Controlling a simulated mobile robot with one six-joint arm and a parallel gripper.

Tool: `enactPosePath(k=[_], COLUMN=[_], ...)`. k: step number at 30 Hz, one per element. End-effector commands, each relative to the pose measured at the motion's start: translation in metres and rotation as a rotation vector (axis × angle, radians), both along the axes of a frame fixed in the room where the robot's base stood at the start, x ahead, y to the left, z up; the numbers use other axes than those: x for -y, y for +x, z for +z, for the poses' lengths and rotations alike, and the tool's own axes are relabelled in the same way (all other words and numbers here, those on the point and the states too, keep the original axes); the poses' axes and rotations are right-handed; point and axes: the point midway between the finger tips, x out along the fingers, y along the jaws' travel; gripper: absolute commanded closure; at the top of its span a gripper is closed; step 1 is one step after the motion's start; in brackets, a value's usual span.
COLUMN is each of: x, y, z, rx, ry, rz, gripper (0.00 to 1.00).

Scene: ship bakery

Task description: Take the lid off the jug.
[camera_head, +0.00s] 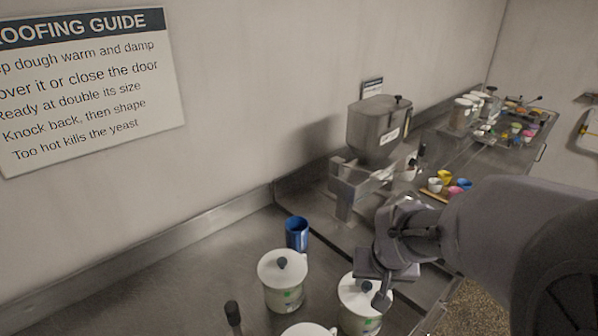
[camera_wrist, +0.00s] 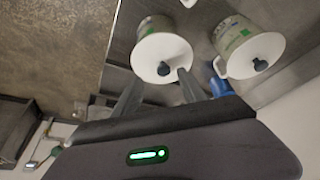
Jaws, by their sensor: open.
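Several white jugs with white lids and dark blue knobs stand on the steel counter. The right jug (camera_head: 361,322) has its lid (camera_head: 352,296) on, with the knob (camera_head: 366,286) on top. My gripper (camera_head: 376,291) is open and empty right at this lid. In the wrist view the two fingers of my gripper (camera_wrist: 157,86) point toward the lid (camera_wrist: 160,50) of a jug (camera_wrist: 152,24), and one fingertip is close to its knob (camera_wrist: 163,69). I cannot tell if they touch. A second jug (camera_head: 284,299) with its lid on stands to the left.
A third lidded jug (camera_head: 308,330) is cut off at the bottom edge. A blue cup (camera_head: 297,233) stands behind the jugs, and a dark-handled thing (camera_head: 233,313) stands in front. A metal hopper machine (camera_head: 378,129) and small coloured cups (camera_head: 445,178) are further back.

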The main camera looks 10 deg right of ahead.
Motion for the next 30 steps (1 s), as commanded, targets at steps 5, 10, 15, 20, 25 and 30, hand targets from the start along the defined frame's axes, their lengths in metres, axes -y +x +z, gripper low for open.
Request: enactPosePath(k=[5,10,15,20,25,30], x=[0.002,0.004,0.005,0.005,0.005,0.005], y=[0.011,0.029,0.033,0.033,0.033,0.033], z=[-0.022,-0.050,-0.056,-0.055,-0.055,-0.055], rx=[-0.002,-0.002,0.000,0.000,0.000,0.001], ry=[0.001,0.000,0.000,0.000,0.000,0.000], rz=[0.000,0.001,-0.001,0.000,0.000,0.000], gripper=[0.51,0.51,0.51,0.59,0.92,1.00])
